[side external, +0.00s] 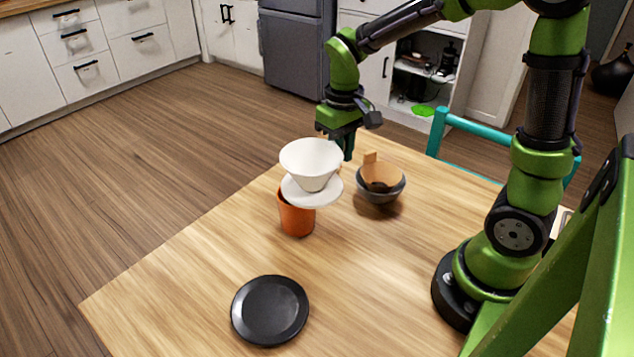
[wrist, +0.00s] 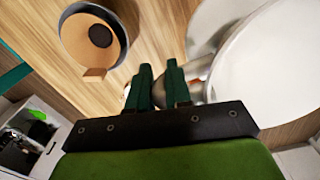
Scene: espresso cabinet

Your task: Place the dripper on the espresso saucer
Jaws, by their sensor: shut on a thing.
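The white dripper (side external: 311,158), a cone on a wide round base, is upright over the orange cup (side external: 296,218) in the side view. Its base hides the cup's rim; I cannot tell whether they touch. The dripper also fills the right of the wrist view (wrist: 275,65). My gripper (side external: 347,150) points down at the dripper's far right side. In the wrist view its fingers (wrist: 159,75) are close together, shut on the dripper at its near edge; the exact grip is partly hidden. The dark round espresso saucer (side external: 270,310) lies empty at the table's front.
A dark grey bowl (side external: 381,193) with a tan piece inside stands right of the dripper; it also shows upper left in the wrist view (wrist: 93,35). A teal chair (side external: 440,125) is behind the table. The wood tabletop (side external: 200,265) around the saucer is clear.

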